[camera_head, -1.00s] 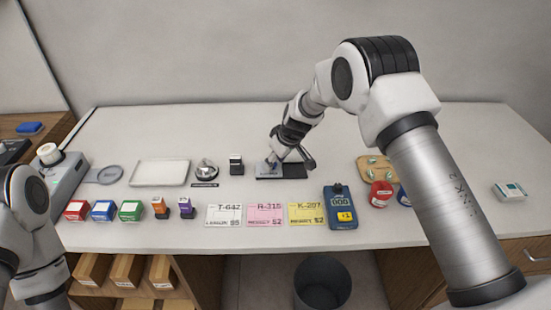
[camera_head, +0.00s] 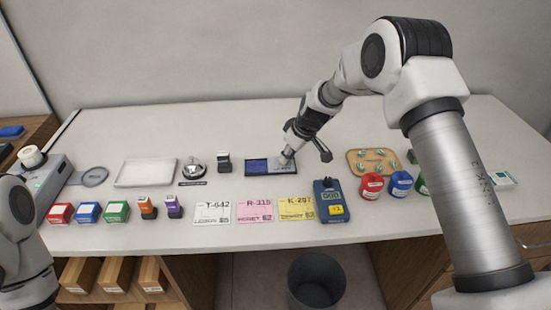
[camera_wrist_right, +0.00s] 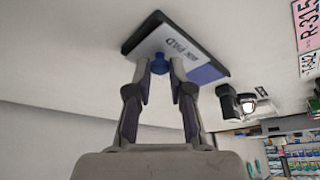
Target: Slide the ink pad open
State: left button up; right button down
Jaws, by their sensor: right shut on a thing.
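The ink pad (camera_head: 257,167) lies on the counter, a flat dark tray with its blue pad bare on the left side. Its pale lid (camera_wrist_right: 183,50), marked INK PAD, covers the other side, and the blue pad (camera_wrist_right: 207,74) shows beside it in the right wrist view. My right gripper (camera_head: 287,159) is over the lid, at the right part of the tray. In the right wrist view its fingers (camera_wrist_right: 160,72) are shut on the lid's small blue knob (camera_wrist_right: 159,60). My left arm shows at the left edge, with its gripper out of view.
A silver bell (camera_head: 193,168) and a small black stamp (camera_head: 223,162) stand left of the ink pad. A wooden board (camera_head: 372,154) with small pieces is to the right. Price cards and a blue device (camera_head: 329,200) lie in front. The counter behind is clear.

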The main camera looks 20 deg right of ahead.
jog(key=shift+a, duration=0.1)
jog(key=c, duration=1)
grip_release()
jog(key=v, duration=1.2)
jog(key=shift+w, duration=0.1)
